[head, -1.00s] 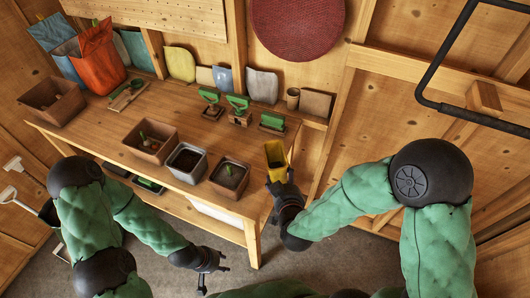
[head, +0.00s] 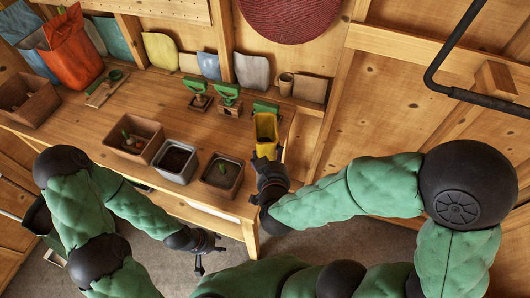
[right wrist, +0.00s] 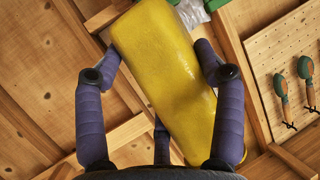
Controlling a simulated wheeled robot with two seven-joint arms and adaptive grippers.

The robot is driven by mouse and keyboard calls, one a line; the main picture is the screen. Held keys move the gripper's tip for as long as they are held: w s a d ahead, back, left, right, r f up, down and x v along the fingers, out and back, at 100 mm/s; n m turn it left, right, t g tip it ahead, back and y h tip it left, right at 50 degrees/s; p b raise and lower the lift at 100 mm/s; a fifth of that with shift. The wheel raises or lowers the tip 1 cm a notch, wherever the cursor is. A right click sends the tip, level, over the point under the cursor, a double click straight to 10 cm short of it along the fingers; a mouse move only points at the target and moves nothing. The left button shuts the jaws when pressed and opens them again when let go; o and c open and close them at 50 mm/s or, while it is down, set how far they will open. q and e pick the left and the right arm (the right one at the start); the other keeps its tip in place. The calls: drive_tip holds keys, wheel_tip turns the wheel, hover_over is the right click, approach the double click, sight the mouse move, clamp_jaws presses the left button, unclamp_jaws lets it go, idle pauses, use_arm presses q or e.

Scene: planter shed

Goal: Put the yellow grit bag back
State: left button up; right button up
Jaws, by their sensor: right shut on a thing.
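The yellow grit bag (head: 265,130) is at the right end of the bench in the head view. My right gripper (head: 268,162) is shut on its lower end. In the right wrist view the yellow bag (right wrist: 172,75) stands tilted between the gripper's dark fingers (right wrist: 160,75). In the head view the bag is just in front of a green-handled tool (head: 265,107) and partly covers it; I cannot tell whether they touch. My left gripper (head: 206,254) hangs low in front of the bench, empty, with its fingers apart.
Several pots, including a grey one (head: 174,160), line the bench's (head: 160,105) front. Green-handled tools (head: 228,98) stand behind. Along the back wall are a pale yellow bag (head: 160,49), a blue bag (head: 209,65), a grey bag (head: 252,70), a small pot (head: 286,84) and a brown bag (head: 312,89).

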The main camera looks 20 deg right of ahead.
drive_tip(key=w+f+b, duration=0.1)
drive_tip(key=w+f, duration=0.1)
drive_tip(key=w+f+b, duration=0.2)
drive_tip(key=w, duration=0.1)
drive_tip(key=w+d+f+b, duration=0.1)
drive_tip(key=w+f, duration=0.2)
drive_tip(key=shift+w+d, duration=0.1)
drive_tip(key=shift+w, duration=0.15)
drive_tip(key=shift+w+f+b, duration=0.2)
drive_tip(key=shift+f+b, duration=0.1)
drive_tip(key=shift+b, duration=0.1)
drive_tip(key=shift+w+f+b, duration=0.2)
drive_tip(key=shift+f+b, duration=0.8)
drive_tip(key=shift+f, duration=0.65)
drive_tip(key=shift+f, duration=0.1)
drive_tip(key=o, duration=1.5)
drive_tip(key=shift+f, duration=0.1)
